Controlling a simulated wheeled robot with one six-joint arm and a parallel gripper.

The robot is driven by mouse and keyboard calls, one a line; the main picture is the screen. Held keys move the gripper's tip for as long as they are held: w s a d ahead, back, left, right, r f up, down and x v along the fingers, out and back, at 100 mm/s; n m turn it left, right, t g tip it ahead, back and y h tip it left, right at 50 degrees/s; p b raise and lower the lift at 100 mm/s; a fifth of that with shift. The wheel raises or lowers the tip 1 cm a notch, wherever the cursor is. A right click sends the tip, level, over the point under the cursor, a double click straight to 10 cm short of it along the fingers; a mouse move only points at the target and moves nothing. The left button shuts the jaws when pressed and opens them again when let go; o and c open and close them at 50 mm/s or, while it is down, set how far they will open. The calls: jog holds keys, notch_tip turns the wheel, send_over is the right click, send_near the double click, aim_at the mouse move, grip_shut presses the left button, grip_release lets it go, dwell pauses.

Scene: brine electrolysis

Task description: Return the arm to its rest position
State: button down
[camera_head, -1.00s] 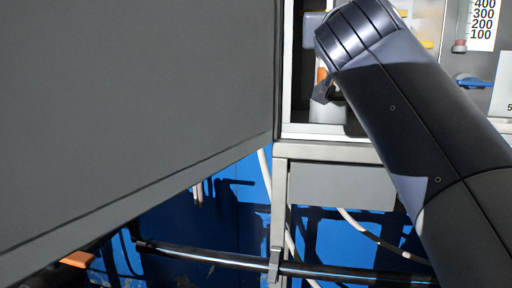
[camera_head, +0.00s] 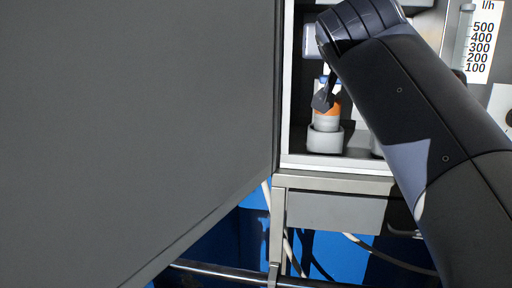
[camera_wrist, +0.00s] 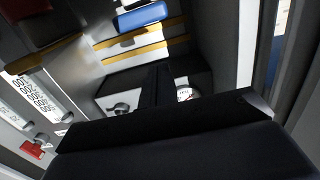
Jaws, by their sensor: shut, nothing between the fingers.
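My arm reaches in from the lower right in the head view, bent at a dark grey joint at the top. Only a small dark part of my gripper (camera_head: 323,101) shows below that joint, in front of the open cabinet compartment. In the wrist view my gripper (camera_wrist: 157,84) is a dark, narrow shape pointing into the compartment, shut with nothing in it. Behind it in the head view stands a small container with an orange band (camera_head: 328,120), in a pale round holder (camera_head: 325,141). Whether gripper and container touch cannot be told.
A large grey panel (camera_head: 130,120) fills the left of the head view, close to the compartment's left edge. A flow scale (camera_head: 482,42) is at the upper right. A grey ledge (camera_head: 335,182) runs below the compartment. A blue-fronted part (camera_wrist: 142,17) shows in the wrist view.

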jog(key=shift+w+d+r+g+p, duration=0.1)
jog(key=shift+w+r+g+p, duration=0.3)
jog(key=shift+p, duration=0.85)
jog(key=shift+w+r+g+p, duration=0.1)
jog(key=shift+r+g+p, duration=0.35)
jog(key=shift+p, duration=0.75)
jog(key=shift+r+p, duration=0.3)
jog(key=shift+p, duration=0.3)
jog(key=shift+w+p, duration=0.15)
jog(key=shift+p, duration=0.25)
jog(key=shift+f, duration=0.15)
